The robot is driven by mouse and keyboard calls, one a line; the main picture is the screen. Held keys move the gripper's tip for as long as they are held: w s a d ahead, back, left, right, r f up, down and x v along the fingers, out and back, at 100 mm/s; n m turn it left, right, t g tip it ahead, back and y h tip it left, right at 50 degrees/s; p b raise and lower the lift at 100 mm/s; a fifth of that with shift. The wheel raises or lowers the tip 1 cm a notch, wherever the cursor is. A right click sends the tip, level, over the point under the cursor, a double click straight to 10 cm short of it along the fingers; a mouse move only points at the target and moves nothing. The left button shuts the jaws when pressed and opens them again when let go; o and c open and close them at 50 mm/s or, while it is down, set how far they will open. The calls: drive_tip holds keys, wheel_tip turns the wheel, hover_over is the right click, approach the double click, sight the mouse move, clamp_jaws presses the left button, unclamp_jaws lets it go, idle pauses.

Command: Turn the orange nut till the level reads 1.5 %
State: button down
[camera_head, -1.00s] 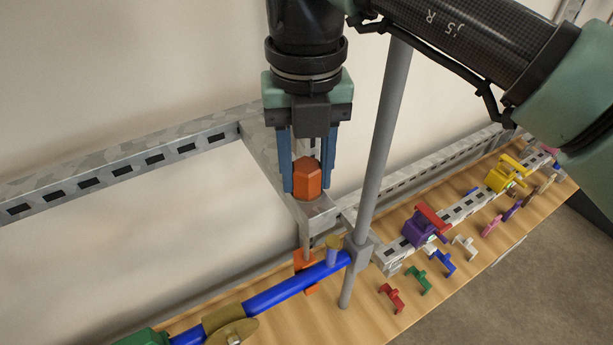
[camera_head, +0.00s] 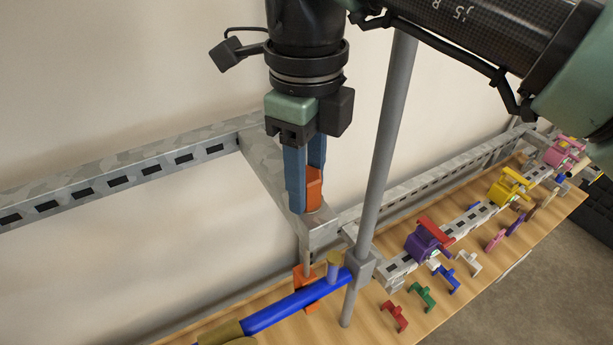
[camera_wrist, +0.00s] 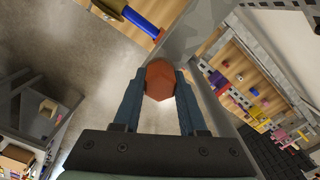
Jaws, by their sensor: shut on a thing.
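The orange hexagonal nut (camera_head: 314,187) sits on top of the grey bracket end (camera_head: 318,226), at the middle of the head view. My gripper (camera_head: 307,193) points down over it, and its blue fingers are shut on the nut. In the head view the near finger hides much of the nut. In the wrist view the nut (camera_wrist: 159,79) shows between the two fingertips. Below the bracket, an orange clamp (camera_head: 304,289) hangs beside the blue pipe (camera_head: 298,302). I see no readable level display in these frames.
A grey upright pole (camera_head: 384,150) stands just right of my gripper. A slotted rail (camera_head: 120,176) runs left along the wall. On the wooden bench (camera_head: 440,320) at right are a purple clamp (camera_head: 424,240), a yellow clamp (camera_head: 508,187) and several small coloured parts.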

drive_tip(key=n, duration=0.3)
drive_tip(key=shift+w+r+n, duration=0.1)
drive_tip(key=shift+r+n, duration=0.2)
drive_tip(key=shift+n, duration=1.8)
drive_tip(key=c, duration=0.8)
unclamp_jaws()
drive_tip(key=o, duration=0.3)
drive_tip(key=shift+f, duration=0.2)
drive_tip(key=shift+o, duration=0.2)
wheel_tip(320, 180, up, 8)
drive_tip(key=shift+f+b, duration=0.2)
drive_tip(key=shift+b, duration=0.25)
